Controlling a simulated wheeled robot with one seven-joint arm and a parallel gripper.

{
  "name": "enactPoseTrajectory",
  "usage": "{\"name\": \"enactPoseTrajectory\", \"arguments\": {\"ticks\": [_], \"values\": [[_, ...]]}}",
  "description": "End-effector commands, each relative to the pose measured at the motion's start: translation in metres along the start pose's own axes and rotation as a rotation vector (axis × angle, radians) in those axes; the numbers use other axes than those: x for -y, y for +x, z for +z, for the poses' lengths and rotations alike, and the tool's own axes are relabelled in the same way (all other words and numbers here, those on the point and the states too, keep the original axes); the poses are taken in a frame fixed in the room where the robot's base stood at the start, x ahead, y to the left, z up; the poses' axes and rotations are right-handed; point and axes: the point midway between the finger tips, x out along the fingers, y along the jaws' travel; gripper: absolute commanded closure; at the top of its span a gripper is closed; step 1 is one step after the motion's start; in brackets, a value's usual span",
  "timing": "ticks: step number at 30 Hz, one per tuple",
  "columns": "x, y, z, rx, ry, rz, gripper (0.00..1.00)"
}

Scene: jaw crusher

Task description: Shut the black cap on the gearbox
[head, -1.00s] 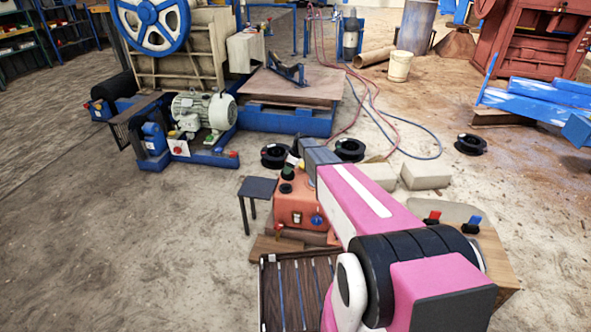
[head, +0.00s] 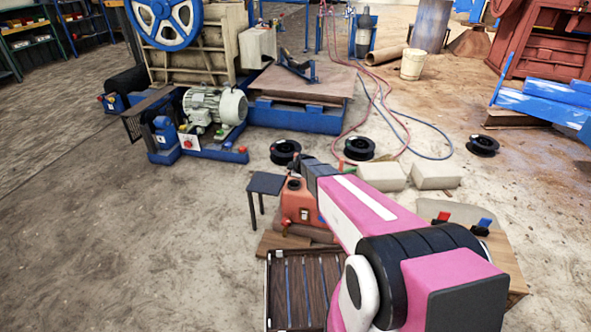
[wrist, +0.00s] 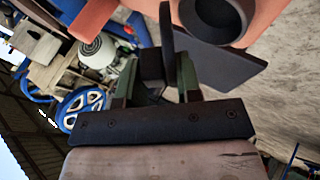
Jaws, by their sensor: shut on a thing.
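The gearbox (head: 298,207) is an orange-red box near the middle of the head view, below the end of my arm. In the wrist view its orange body (wrist: 262,22) shows at the top, with a round dark opening (wrist: 216,14) in a black ring. My gripper (wrist: 158,72) is shut between its green fingers on the black cap (wrist: 167,28), a thin disc seen nearly edge-on. The cap stands to the left of the opening in that view; whether they touch, I cannot tell. In the head view my arm hides the fingers and the cap.
A small dark stool (head: 266,184) stands left of the gearbox. A slatted tray (head: 305,290) lies in front. Pale blocks (head: 382,177) and black rings (head: 359,149) lie behind. A wooden table (head: 500,255) is at right. Floor at left is clear.

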Motion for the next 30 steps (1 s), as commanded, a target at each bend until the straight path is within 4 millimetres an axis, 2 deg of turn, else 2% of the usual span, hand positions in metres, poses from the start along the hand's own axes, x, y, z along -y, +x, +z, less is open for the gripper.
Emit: {"name": "enactPoseTrajectory", "arguments": {"ticks": [18,30], "values": [[0.037,0.004,0.002,0.002,-0.208,0.491,1.00],[0.047,0.006,0.002,0.002,-0.269,0.650,1.00]]}}
